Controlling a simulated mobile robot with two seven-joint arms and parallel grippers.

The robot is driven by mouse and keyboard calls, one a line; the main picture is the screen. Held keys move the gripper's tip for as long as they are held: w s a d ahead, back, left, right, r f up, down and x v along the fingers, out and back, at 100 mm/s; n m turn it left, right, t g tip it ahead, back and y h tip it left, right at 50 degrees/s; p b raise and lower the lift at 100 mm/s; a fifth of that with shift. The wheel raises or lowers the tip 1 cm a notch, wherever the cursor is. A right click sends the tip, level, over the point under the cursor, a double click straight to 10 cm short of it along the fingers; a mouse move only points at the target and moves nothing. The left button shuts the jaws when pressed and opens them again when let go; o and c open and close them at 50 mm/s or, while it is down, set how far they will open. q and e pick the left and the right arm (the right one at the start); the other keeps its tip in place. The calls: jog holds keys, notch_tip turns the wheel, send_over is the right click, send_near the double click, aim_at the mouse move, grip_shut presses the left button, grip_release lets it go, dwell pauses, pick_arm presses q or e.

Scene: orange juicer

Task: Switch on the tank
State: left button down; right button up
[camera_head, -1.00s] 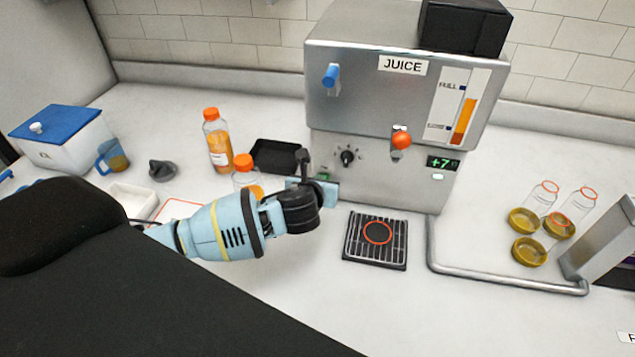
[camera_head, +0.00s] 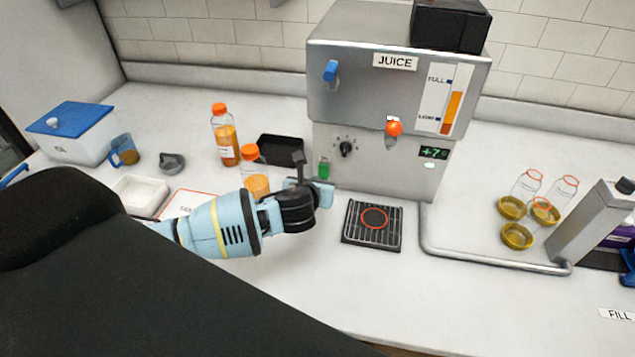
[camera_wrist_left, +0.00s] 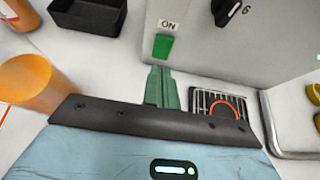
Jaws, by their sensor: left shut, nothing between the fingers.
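The juice tank (camera_head: 365,100) is a grey metal machine labelled JUICE. Its green switch (camera_head: 323,168) is low on the left of the front face. In the left wrist view the switch (camera_wrist_left: 163,46) sits under an ON label and looks bright green; I cannot tell its position. My left gripper (camera_head: 324,190) is shut and empty, just in front of and below the switch. In the left wrist view its fingertips (camera_wrist_left: 160,70) point at the switch, with a small gap seeming to show. My right gripper is not in view.
A black dial (camera_head: 346,148) and an orange-knobbed tap (camera_head: 394,129) are right of the switch. A drip grate (camera_head: 350,237) lies below. Orange-capped bottles (camera_head: 224,140) and a black tray (camera_head: 282,148) stand left. A metal pipe (camera_head: 490,260) runs along the right.

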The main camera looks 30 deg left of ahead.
pick_arm(q)
jog(key=s+d+r, duration=0.1)
jog(key=s+r, duration=0.5)
jog(key=shift+d, duration=0.2)
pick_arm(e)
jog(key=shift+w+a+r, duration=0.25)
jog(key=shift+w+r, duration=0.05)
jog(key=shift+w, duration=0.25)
pick_arm(q)
jog(key=shift+r, duration=0.15)
jog(key=shift+s+d, duration=0.1)
